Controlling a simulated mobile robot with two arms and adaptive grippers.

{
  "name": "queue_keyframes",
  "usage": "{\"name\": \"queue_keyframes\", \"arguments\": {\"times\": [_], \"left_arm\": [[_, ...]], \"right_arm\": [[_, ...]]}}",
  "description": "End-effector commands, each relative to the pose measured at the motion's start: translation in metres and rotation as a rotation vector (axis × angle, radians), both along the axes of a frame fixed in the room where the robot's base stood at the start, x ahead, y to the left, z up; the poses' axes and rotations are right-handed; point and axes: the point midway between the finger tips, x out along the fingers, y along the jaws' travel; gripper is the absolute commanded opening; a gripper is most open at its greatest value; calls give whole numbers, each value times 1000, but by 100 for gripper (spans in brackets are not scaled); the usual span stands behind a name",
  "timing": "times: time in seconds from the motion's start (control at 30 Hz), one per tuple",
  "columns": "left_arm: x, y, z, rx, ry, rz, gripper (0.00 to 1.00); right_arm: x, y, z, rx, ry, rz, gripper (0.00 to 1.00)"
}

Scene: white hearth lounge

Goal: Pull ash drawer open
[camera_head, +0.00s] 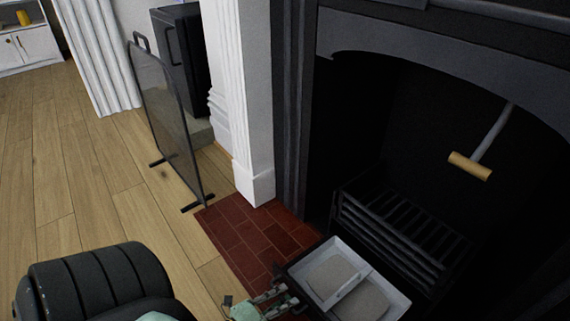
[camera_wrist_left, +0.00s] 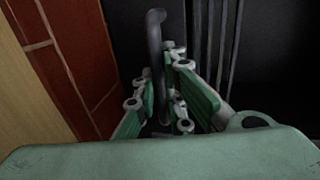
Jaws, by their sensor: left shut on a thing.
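The ash drawer (camera_head: 378,273) is a light grey tray with a divider and grey ash in both halves. It sticks out from under the fire grate at the bottom of the head view. My left gripper (camera_head: 289,298) is at its front, low in the picture. In the left wrist view my green-padded fingers (camera_wrist_left: 163,90) are shut around a dark upright bar (camera_wrist_left: 154,45), which looks like the drawer handle. My right gripper is not in view.
The black grate (camera_head: 395,235) stands behind the drawer in the fireplace. A wooden-ended tool (camera_head: 470,165) shows inside it. Red hearth tiles (camera_head: 262,240) lie left of the drawer. A mesh fire screen (camera_head: 167,125) stands further left.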

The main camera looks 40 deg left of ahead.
Motion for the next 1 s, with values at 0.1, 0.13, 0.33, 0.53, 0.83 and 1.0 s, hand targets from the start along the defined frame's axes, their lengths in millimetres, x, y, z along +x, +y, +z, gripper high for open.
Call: {"name": "queue_keyframes", "arguments": {"times": [0.1, 0.13, 0.33, 0.53, 0.83, 1.0], "left_arm": [[-1, -1, -1, 0, 3, -1, 10], [-1, -1, -1, 0, 3, -1, 13], [0, -1, -1, 0, 2, -1, 30], [0, 0, 0, 0, 1, 0, 30], [-23, 3, 4, 1, 3, 1, 30], [-60, 8, 11, 0, 5, 0, 30]], "right_arm": [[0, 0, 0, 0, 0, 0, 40], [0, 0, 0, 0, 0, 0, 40], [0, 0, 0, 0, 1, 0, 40], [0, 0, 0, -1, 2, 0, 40], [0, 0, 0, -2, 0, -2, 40], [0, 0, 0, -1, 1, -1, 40]]}}
